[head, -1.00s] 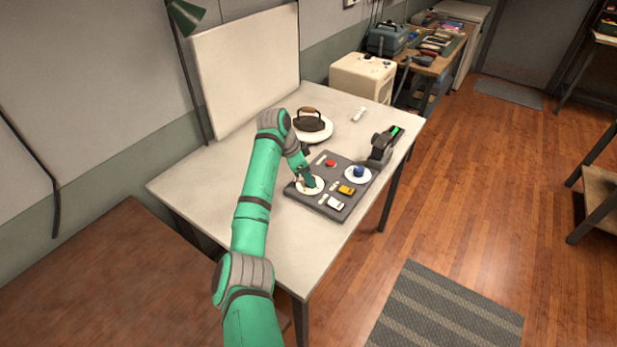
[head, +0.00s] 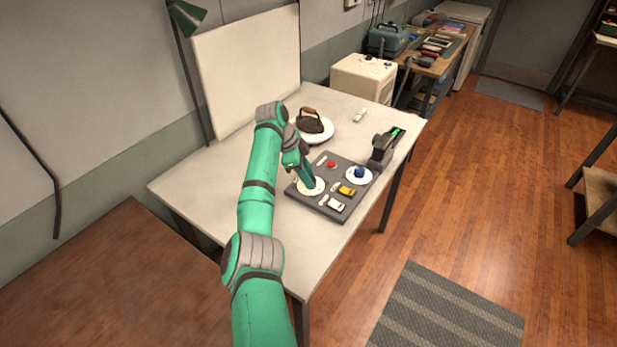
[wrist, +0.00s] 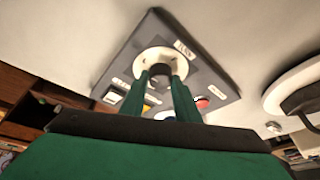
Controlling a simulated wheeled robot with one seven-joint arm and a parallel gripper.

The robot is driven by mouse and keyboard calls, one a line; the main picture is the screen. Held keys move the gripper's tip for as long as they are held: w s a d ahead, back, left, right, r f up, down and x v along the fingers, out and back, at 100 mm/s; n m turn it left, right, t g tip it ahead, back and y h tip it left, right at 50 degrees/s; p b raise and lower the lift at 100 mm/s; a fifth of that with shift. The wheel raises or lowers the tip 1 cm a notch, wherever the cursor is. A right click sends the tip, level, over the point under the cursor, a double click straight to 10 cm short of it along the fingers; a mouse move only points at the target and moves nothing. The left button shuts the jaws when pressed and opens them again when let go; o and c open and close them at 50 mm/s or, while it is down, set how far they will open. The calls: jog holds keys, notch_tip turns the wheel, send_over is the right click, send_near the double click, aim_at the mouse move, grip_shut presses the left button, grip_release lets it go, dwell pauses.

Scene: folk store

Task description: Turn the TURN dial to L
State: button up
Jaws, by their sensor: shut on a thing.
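The TURN dial has a pale round plate (head: 313,191) on the near left part of a dark grey control panel (head: 328,212). In the wrist view, its dark knob (wrist: 160,70) sits on the white plate (wrist: 150,57), beside a label (wrist: 184,48) that reads TURN. My gripper (head: 308,182) comes down on the dial from above. In the wrist view my gripper's green fingers (wrist: 160,84) stand on both sides of the knob, shut on it. The fingers hide part of the plate. I cannot read an L mark or the dial's setting.
The panel also carries a red button (head: 331,164), a blue knob (head: 359,172), a yellow switch (head: 347,190) and a white switch (head: 334,204). A dark device with green lights (head: 384,148) stands behind it. An iron (head: 310,121) rests on a white plate at the back.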

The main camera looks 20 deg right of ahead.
jog(key=o, duration=1)
jog(key=shift+o, duration=0.2)
jog(key=v, duration=1)
jog(key=shift+r, duration=0.4)
jog(key=shift+a, duration=0.15)
